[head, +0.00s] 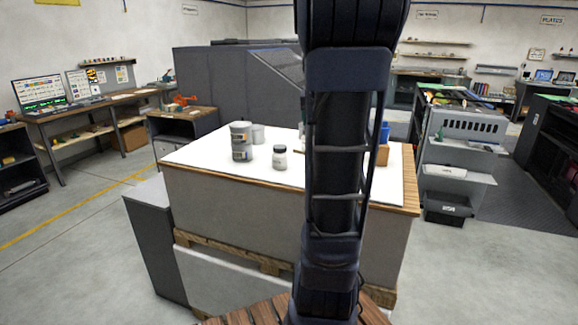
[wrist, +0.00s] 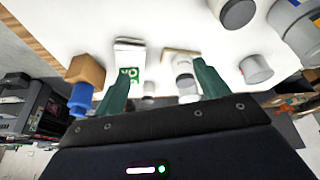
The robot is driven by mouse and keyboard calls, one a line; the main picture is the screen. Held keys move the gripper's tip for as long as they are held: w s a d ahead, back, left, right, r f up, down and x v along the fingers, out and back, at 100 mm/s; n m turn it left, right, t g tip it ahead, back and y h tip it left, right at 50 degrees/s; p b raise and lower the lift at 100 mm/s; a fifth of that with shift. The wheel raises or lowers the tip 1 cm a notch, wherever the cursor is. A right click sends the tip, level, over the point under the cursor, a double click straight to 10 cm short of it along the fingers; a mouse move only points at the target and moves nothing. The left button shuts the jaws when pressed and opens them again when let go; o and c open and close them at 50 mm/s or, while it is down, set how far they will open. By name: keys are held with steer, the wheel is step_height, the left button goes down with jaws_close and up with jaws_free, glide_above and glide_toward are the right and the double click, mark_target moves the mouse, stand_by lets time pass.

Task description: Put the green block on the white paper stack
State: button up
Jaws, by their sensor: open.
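The white paper stack appears to be the large pale stack with a bare white top (head: 210,155) in the head view. Its white top (wrist: 180,22) also fills much of the wrist view. No plain green block can be made out. A white item with a green lettered face (wrist: 130,75) lies on the top, by the left finger in the wrist view; I cannot tell if it is the block. My gripper (wrist: 166,72) is open over the top, with nothing clearly held between its green fingers. In the head view my arm hides the middle of the top.
A grey can (head: 241,142) and a small jar (head: 279,157) stand on the top. A tan block (wrist: 86,70) and a blue cylinder (wrist: 80,98) are left of my fingers. A pale piece with a jar (wrist: 184,82) is near the right finger. The top's front left is clear.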

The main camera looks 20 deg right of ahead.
steer(key=s+a+f+n+y, duration=0.1)
steer(key=s+a+f+n, duration=0.2)
steer(key=s+a, duration=0.6)
steer(key=s+a+f+n+y, duration=0.1)
steer(key=s+a+f+n, duration=0.2)
steer(key=s+a, duration=0.7)
steer(key=a, duration=0.2)
steer(key=shift+s+a+f+t+y, duration=0.3)
steer(key=shift+f+t+y, duration=0.1)
